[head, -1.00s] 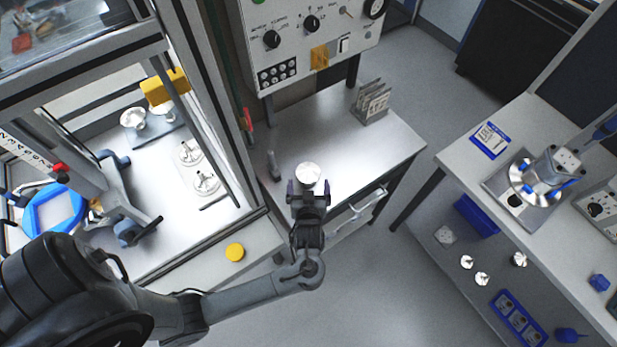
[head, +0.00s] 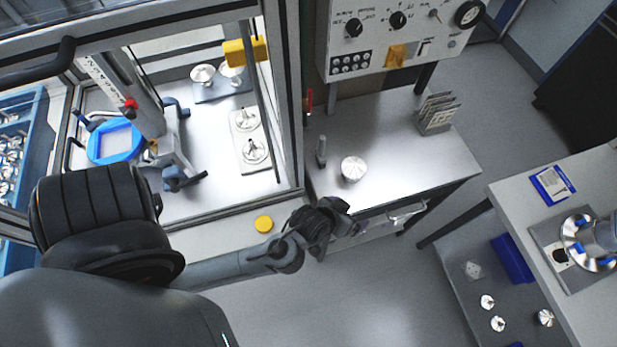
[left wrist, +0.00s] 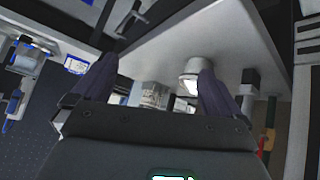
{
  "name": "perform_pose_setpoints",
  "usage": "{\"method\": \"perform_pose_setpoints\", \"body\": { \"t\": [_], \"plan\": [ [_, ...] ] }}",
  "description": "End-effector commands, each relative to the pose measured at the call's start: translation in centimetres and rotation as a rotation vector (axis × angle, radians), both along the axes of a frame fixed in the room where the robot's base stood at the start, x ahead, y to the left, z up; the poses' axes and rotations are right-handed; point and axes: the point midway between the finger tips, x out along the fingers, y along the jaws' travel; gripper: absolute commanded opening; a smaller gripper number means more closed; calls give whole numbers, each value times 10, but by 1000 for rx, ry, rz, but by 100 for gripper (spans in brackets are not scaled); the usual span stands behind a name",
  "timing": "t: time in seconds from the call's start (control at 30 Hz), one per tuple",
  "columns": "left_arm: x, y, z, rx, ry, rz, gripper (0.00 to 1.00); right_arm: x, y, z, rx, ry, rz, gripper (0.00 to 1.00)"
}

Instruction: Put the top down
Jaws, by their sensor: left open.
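The top, a round silvery machined part (head: 354,169), rests on the grey metal bench (head: 425,160) near its front left part. Nothing holds it. My left gripper (head: 345,212) is just in front of the bench's front edge, apart from the top; its fingers are hard to make out in the head view. In the left wrist view my left gripper (left wrist: 158,68) has its two dark fingers spread wide with nothing gripped. A pale round part (left wrist: 193,72), seemingly the top, shows beyond the right finger, partly hidden by it. My right gripper is not in view.
A small grey upright post (head: 321,151) stands left of the top. A rack of plates (head: 437,112) stands at the bench's back right. A control panel (head: 400,40) rises behind. A glazed enclosure with parts is at left; a yellow disc (head: 264,224) lies on its front ledge.

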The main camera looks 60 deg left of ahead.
Motion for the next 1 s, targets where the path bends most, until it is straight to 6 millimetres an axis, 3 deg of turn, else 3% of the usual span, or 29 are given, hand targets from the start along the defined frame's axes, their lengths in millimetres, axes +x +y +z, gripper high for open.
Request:
{"method": "perform_pose_setpoints", "body": {
  "t": [0.2,0.4,0.8,1.0],
  "plan": [
    [-69,1,22,56,254,-293,100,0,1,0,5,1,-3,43],
    [-110,12,34,143,396,-413,100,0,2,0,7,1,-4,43],
    [-117,14,37,160,422,-431,100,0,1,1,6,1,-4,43],
    [-116,14,54,160,421,-431,100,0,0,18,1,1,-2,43]
  ]
}}
